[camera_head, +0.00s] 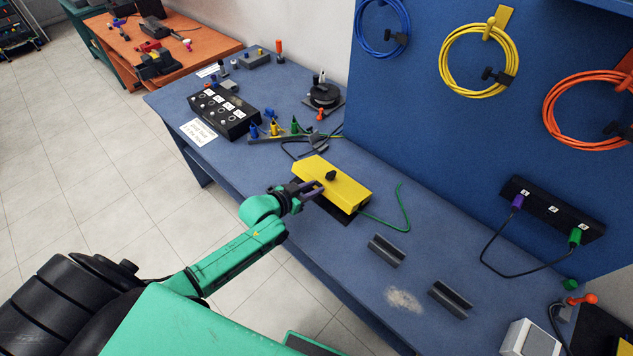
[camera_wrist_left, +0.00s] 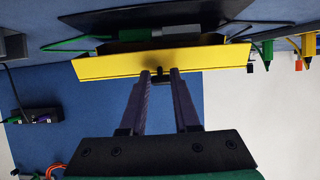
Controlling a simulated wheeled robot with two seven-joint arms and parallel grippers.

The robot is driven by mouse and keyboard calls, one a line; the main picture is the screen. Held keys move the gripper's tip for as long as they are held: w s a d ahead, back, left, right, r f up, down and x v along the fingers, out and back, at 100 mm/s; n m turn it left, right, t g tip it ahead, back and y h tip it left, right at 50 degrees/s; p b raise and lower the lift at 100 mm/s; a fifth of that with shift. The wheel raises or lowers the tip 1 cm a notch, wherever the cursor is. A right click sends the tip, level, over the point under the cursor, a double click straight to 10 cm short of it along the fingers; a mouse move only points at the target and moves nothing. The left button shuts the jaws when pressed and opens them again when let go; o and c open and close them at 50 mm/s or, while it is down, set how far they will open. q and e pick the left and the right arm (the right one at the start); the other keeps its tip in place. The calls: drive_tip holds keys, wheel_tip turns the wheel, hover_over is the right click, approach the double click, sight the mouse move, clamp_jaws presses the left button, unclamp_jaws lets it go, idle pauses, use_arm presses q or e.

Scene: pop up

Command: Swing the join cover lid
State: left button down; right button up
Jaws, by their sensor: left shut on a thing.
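The yellow join cover lid (camera_head: 345,187) lies over a black base (camera_head: 332,209) near the front edge of the blue workbench. A black knob (camera_head: 331,175) stands on it. My left gripper (camera_head: 317,187) reaches in from the left and is shut on the knob. In the left wrist view, the knob sits between the two fingertips (camera_wrist_left: 160,73), against the yellow lid (camera_wrist_left: 110,67). I cannot tell the lid's exact tilt. My right gripper is not in view.
Two dark grey channel blocks (camera_head: 386,250) and (camera_head: 450,299) and a pale dusty patch (camera_head: 404,299) lie right of the lid. A black box with knobs (camera_head: 224,110) and coloured clips (camera_head: 276,128) stand beyond it. A blue pegboard (camera_head: 430,100) with coiled cables rises behind.

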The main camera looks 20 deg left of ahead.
use_arm(q)
drive_tip(key=shift+s+a+f, duration=0.1)
drive_tip(key=shift+s+f, duration=0.1)
drive_tip(key=shift+f, duration=0.1)
drive_tip(key=shift+s+a+f+b, duration=0.1)
drive_tip(key=shift+s+f+b, duration=0.25)
drive_tip(key=shift+f, duration=0.3)
drive_tip(key=shift+s+a+f+b, duration=0.15)
drive_tip(key=shift+s+f+b, duration=0.15)
drive_tip(key=shift+f, duration=0.3)
drive_tip(key=shift+s+a+f+b, duration=0.1)
drive_tip(key=shift+s+f+b, duration=0.2)
drive_tip(key=shift+f, duration=0.35)
drive_tip(key=shift+s+f+b, duration=0.1)
drive_tip(key=shift+f+b, duration=0.3)
drive_tip(key=shift+f, duration=0.15)
drive_tip(key=c, duration=0.6)
unclamp_jaws()
drive_tip(key=shift+o, duration=0.2)
drive_tip(key=shift+r, duration=0.1)
drive_tip(key=shift+a, duration=0.1)
